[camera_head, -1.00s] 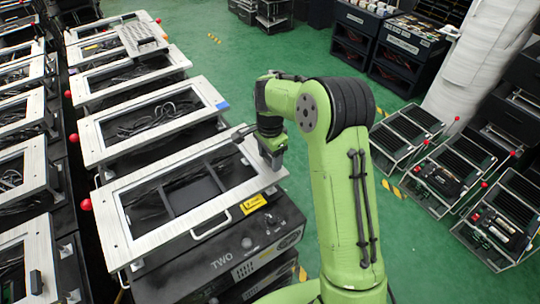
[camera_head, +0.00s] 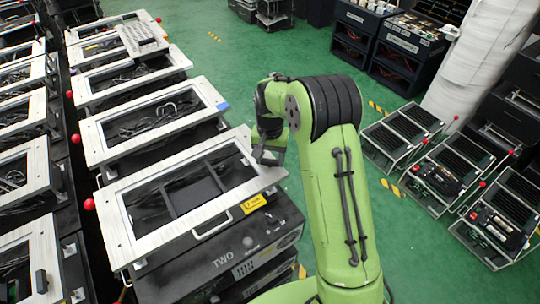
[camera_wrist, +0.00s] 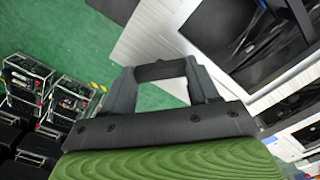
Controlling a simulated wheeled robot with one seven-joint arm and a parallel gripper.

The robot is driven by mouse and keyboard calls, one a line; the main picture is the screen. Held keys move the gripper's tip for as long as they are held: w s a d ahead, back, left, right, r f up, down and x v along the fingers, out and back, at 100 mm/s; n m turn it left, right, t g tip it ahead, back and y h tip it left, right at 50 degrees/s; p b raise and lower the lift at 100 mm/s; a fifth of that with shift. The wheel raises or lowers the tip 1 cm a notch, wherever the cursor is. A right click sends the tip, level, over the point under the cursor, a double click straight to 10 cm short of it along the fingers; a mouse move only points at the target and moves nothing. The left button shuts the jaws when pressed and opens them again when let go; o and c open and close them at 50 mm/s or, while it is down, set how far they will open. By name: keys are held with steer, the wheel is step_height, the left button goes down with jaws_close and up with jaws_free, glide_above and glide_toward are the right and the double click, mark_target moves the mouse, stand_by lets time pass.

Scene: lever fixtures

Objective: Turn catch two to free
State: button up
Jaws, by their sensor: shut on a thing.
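The unit marked TWO (camera_head: 222,260) is a black box under a pale metal frame (camera_head: 125,250) with a dark opening. A yellow label (camera_head: 252,203) and a white handle (camera_head: 212,226) are on its near side. My gripper (camera_head: 268,157) is at the frame's right end, low over its edge. In the wrist view my gripper (camera_wrist: 160,72) is shut on a short dark bar between its fingertips. The bar seems to be catch two's lever; its mount and exact angle are hidden. The pale frame also shows in the wrist view (camera_wrist: 150,35).
Similar framed units with red knobs (camera_head: 89,204) stand in rows at the left. Black racks (camera_head: 435,180) stand on the green floor at the right. A large white roll (camera_head: 475,70) is behind them.

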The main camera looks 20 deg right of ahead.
mark_target(270, 161)
steer(key=n, duration=0.4)
steer(key=shift+n, duration=2.2)
steer(key=shift+p, duration=0.3)
steer(key=o, duration=1.1)
steer(key=shift+c, duration=0.2)
step_height(270, 161, up, 16)
steer(key=p, duration=0.2)
